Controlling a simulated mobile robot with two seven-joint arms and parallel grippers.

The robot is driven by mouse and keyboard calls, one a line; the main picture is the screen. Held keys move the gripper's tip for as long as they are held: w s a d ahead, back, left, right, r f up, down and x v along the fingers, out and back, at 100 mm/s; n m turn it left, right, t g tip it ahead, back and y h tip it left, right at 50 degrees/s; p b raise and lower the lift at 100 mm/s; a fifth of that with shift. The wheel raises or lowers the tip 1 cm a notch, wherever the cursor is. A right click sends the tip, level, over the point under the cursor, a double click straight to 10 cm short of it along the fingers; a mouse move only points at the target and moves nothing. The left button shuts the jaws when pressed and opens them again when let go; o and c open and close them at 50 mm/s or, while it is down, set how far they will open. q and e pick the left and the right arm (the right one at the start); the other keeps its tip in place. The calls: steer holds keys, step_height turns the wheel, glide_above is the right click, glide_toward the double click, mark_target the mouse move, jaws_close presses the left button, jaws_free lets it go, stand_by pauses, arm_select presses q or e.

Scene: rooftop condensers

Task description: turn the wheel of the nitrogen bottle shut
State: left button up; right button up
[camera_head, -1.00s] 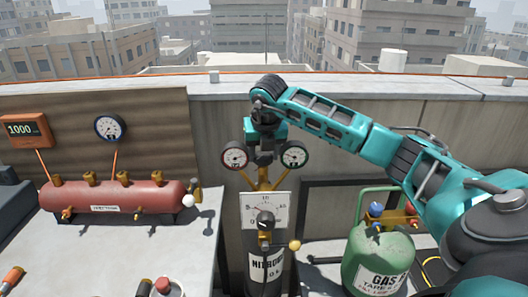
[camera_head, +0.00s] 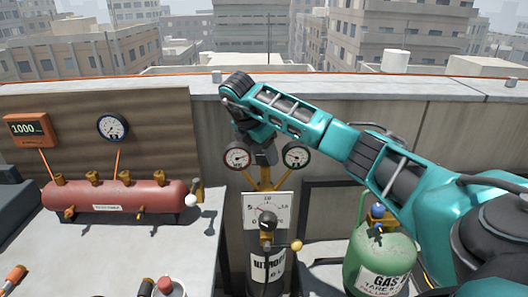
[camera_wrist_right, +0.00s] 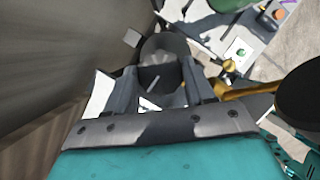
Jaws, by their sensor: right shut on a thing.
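The nitrogen bottle (camera_head: 268,272) is a dark cylinder with a white label, standing upright against the parapet in the head view. Above it are a brass regulator, a white dial plate (camera_head: 284,207) and two round gauges. My right gripper (camera_head: 265,156) reaches down from above between the gauges, its wrist leaning to the left. In the right wrist view my right gripper (camera_wrist_right: 165,92) is shut on a dark round wheel (camera_wrist_right: 164,50), one finger on each side. In the head view the wheel is mostly hidden by the gripper. My left gripper is out of view.
The left gauge (camera_head: 238,157) and right gauge (camera_head: 297,155) sit close beside the gripper. A green gas bottle (camera_head: 380,253) stands to the right, below my right arm. A red manifold (camera_head: 115,195) lies on the grey bench at left. The parapet wall is close behind.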

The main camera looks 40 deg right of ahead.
steer(key=m, duration=0.2)
steer(key=m+g, duration=0.1)
steer(key=shift+w+r+m+g, duration=0.1)
steer(key=shift+w+m+g, duration=0.05)
steer(key=shift+m+g, duration=0.2)
steer(key=m+g+y, duration=0.1)
steer(key=m, duration=0.3)
steer(key=shift+w+m, duration=0.1)
steer(key=shift+m, duration=0.25)
steer(key=m+y, duration=0.1)
steer(key=m, duration=0.1)
steer(key=m+g, duration=0.1)
steer(key=m, duration=0.2)
steer(key=shift+w+d+g+y, duration=0.15)
steer(key=shift+g+y, duration=0.1)
steer(key=shift+y, duration=0.15)
steer(key=shift+d+m+y, duration=0.1)
steer(key=shift+m+y, duration=0.5)
steer(key=shift+m, duration=1.3)
steer(key=o, duration=1)
steer(key=shift+o, duration=0.2)
steer(key=shift+d, duration=0.1)
